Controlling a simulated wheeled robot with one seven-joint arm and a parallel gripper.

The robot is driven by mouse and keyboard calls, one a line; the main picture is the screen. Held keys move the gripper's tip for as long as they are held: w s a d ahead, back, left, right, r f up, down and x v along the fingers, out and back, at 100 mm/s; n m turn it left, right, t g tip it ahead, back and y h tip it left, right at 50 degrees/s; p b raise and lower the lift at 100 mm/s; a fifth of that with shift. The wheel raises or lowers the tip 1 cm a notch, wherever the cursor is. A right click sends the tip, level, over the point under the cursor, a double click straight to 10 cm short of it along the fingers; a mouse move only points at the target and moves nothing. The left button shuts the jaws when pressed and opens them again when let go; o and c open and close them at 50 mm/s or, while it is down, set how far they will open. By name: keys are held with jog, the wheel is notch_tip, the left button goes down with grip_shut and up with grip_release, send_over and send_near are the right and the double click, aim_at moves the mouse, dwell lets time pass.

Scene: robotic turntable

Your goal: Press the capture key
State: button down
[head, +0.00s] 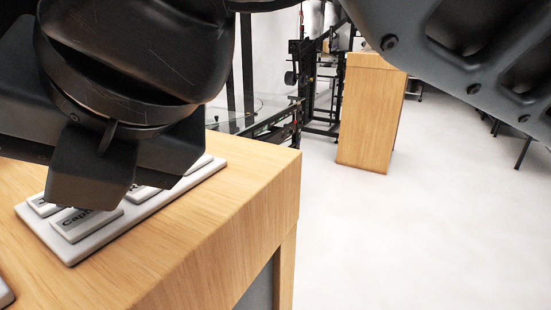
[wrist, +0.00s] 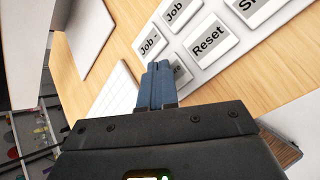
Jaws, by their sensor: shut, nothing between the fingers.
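The capture key (head: 88,223) is a pale grey key with dark lettering, "Capt" readable, on a white key panel (head: 150,212) on the wooden desk. In the head view my dark gripper hangs over the panel and hides part of this key. In the wrist view the blue-grey fingers of my gripper (wrist: 158,68) are closed together. They cover most of a key (wrist: 181,72) of which only the last letters "re" show. The fingertips lie over that key; I cannot tell whether they touch it.
Beside it in the wrist view are the keys "Reset" (wrist: 209,40), "Job -" (wrist: 149,43) and another "Job" (wrist: 174,12). In the head view the wooden desk (head: 235,205) ends at a right edge. A wooden cabinet (head: 366,115) stands beyond on open white floor.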

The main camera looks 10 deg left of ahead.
aim_at(93, 216)
jog(key=shift+f, duration=0.2)
jog(key=shift+r, duration=0.1)
dwell(0.4)
jog(key=shift+r+p, duration=0.75)
jog(key=shift+r+p, duration=2.15)
jog(key=shift+r, duration=0.3)
jog(key=shift+a, duration=0.1)
